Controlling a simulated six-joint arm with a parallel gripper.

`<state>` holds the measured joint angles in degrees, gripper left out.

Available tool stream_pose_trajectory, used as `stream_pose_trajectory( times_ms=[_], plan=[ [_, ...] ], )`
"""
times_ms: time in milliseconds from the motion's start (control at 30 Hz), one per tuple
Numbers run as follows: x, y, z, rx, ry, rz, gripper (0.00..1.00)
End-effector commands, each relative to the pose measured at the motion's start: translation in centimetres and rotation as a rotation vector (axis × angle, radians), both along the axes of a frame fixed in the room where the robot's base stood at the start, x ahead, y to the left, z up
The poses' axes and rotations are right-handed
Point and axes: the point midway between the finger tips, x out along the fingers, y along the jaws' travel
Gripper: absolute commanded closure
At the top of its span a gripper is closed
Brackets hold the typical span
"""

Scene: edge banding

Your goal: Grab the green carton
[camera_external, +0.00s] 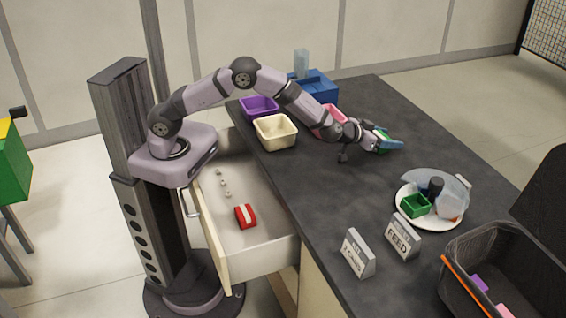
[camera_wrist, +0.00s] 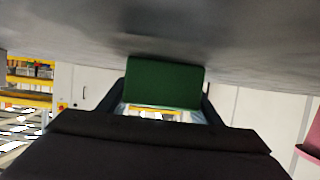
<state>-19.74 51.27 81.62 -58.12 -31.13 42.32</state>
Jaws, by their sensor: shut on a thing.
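The green carton (camera_wrist: 163,82) is between the two fingers of my gripper (camera_wrist: 165,108) in the wrist view, and the jaws are shut on it. In the external view my gripper (camera_external: 388,143) is low over the far half of the dark table, and a bit of the green carton (camera_external: 383,133) shows beside its blue fingers. Most of the carton is hidden there by the gripper. I cannot tell whether the carton touches the table.
A plate (camera_external: 430,224) with a small green box (camera_external: 415,205) and a dark cylinder stands to the right. Cream (camera_external: 276,131), purple (camera_external: 259,107) and pink (camera_external: 330,119) bins line the back left. Two signs (camera_external: 403,237) and a black crate (camera_external: 505,270) are in front. An open drawer (camera_external: 245,225) holds a red item.

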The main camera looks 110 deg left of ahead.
Motion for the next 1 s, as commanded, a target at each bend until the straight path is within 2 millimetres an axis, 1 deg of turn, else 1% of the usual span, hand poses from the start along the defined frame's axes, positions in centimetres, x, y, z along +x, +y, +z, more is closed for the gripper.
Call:
stream_pose_trajectory(
  times_ms=[167, 267, 367, 600, 733, 833, 1000],
  plan=[
    [0.0, 0.0, 0.3, 0.000, -0.001, 0.000, 0.65],
    [0.0, 0.0, 1.1, 0.001, -0.002, 0.000, 0.65],
    [0.0, 0.0, 2.5, 0.001, -0.003, -0.001, 0.65],
    [0.0, 0.0, 6.7, 0.000, -0.004, 0.001, 0.65],
    [0.0, 0.0, 8.5, 0.000, -0.003, 0.000, 0.65],
    [0.0, 0.0, 9.4, 0.001, -0.002, 0.000, 0.65],
    [0.0, 0.0, 10.0, 0.001, -0.001, 0.000, 0.65]
  ],
)
